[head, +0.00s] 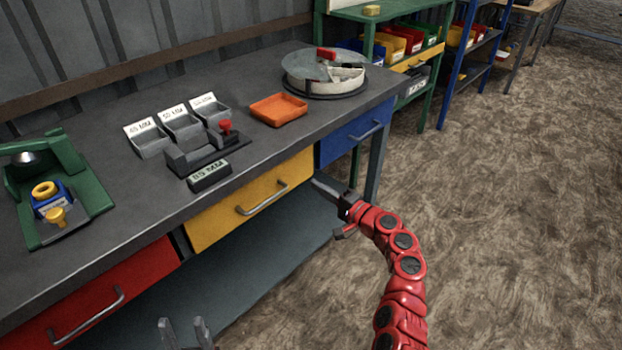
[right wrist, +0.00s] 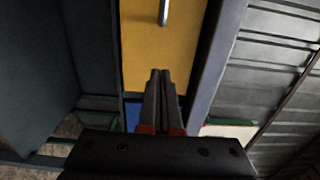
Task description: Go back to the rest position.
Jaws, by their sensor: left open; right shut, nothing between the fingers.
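My left gripper (head: 184,325) shows at the bottom edge of the head view, its two grey fingers apart and empty, in front of the bench. My right gripper (head: 320,186) is at the end of the red arm, just below the bench top near the gap between the yellow drawer (head: 250,200) and the blue drawer (head: 355,137). In the right wrist view its fingers (right wrist: 160,75) are together with nothing between them. They point toward the yellow drawer's front, which also shows there with its handle (right wrist: 163,12). I cannot tell whether they touch the bench.
The bench (head: 290,140) carries a green device (head: 75,210), small labelled bins (head: 180,122), an orange tray (head: 278,109) and a round machine (head: 325,75). The red drawer (head: 90,300) is at lower left. Open floor (head: 520,200) lies to the right.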

